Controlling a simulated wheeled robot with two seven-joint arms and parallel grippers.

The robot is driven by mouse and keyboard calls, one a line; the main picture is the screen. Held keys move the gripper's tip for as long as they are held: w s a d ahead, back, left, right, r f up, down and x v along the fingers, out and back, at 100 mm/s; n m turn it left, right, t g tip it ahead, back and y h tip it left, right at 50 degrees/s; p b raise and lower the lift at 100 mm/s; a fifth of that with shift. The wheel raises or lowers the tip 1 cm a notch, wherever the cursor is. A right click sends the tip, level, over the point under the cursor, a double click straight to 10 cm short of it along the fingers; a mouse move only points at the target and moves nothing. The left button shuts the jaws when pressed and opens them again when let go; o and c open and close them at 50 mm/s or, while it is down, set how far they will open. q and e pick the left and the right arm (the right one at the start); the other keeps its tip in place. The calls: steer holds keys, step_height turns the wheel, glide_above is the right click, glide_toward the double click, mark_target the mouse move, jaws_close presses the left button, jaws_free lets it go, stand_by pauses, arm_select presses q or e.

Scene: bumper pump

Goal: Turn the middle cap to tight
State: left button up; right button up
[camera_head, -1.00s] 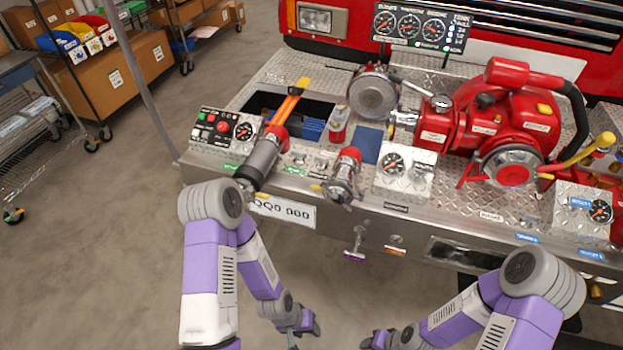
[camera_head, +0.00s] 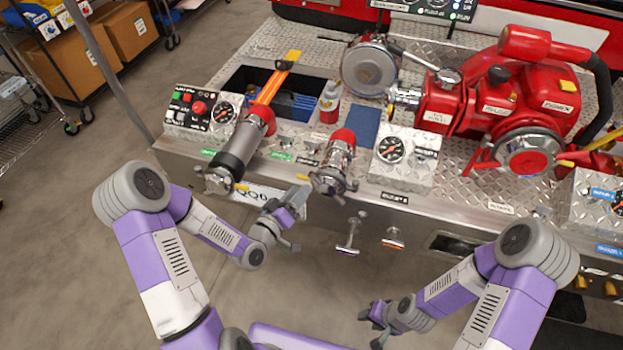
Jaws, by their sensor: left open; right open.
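A short metal outlet with a red collar carries a silver cap (camera_head: 328,183) at the bumper's front edge. It stands between a longer grey outlet with its own cap (camera_head: 218,181) on the left and the red pump's round cap (camera_head: 530,157) on the right. I take it as the middle cap; whether it is tight I cannot tell. My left gripper (camera_head: 299,220) is open and empty, just left of and below this cap, apart from it. My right gripper (camera_head: 369,327) is open and empty, low in front of the bumper.
A large round metal cap (camera_head: 370,70) sits further back on the tread-plate bumper. Gauge boxes (camera_head: 407,158) flank the outlets. Small handles (camera_head: 350,236) hang below the front edge. An open bin with an orange strap (camera_head: 272,84) lies behind the left outlet. The floor in front is clear.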

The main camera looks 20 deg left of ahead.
mark_target(311, 175)
arm_select(q)
steer(key=x, duration=0.7)
steer(key=shift+w+r, duration=0.25)
steer(key=shift+w, duration=0.05)
jaws_close()
